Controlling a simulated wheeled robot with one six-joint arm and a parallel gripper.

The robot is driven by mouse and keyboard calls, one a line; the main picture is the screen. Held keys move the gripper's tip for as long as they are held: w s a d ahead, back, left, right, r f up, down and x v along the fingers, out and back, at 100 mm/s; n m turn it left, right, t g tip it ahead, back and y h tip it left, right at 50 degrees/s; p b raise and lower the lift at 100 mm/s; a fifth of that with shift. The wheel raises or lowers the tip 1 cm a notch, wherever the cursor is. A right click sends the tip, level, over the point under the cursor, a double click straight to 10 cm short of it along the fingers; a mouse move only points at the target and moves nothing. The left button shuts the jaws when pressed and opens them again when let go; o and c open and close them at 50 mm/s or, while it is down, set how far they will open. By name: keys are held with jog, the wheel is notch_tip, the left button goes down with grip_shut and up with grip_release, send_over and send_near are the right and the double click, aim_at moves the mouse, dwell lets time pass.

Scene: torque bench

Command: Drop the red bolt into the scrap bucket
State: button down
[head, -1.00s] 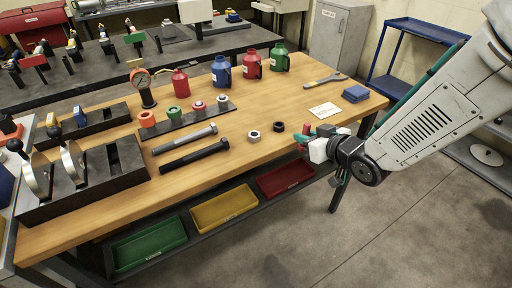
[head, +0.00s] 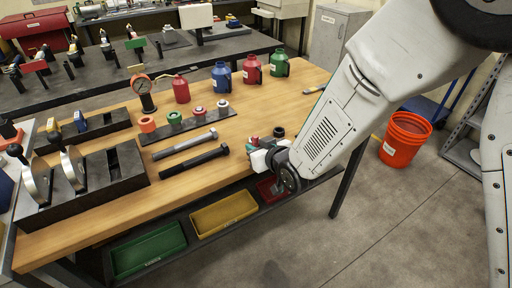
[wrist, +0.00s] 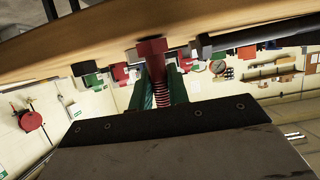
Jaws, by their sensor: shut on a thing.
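The red bolt (wrist: 152,50) is upright in the wrist view, head up and threads down, between the green fingers of my gripper (wrist: 160,92). The gripper is shut on it. In the head view my gripper (head: 256,149) is at the front edge of the wooden bench, and the red bolt (head: 254,140) shows as a small red spot there. The scrap bucket (head: 404,140) is an orange-red bucket with a white label on the floor, right of the bench and behind my arm. It is well apart from the gripper.
The wooden bench (head: 110,212) carries a grey bolt (head: 185,144), a black bolt (head: 193,161), a dark nut (head: 279,132) near my gripper, and several bottles. Green (head: 148,250), yellow (head: 222,213) and red bins sit below its front edge. Floor between bench and bucket looks clear.

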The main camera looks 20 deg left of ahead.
jog(key=shift+f, duration=0.2)
jog(key=c, duration=1.3)
grip_release()
jog(key=shift+c, duration=0.2)
jog(key=shift+s+d+r, duration=0.1)
jog(key=shift+d+r, duration=0.05)
jog(key=shift+r, duration=0.1)
jog(key=v, duration=1.1)
jog(key=shift+s+d, duration=0.2)
jog(key=shift+d, duration=0.05)
jog(key=shift+r, duration=0.15)
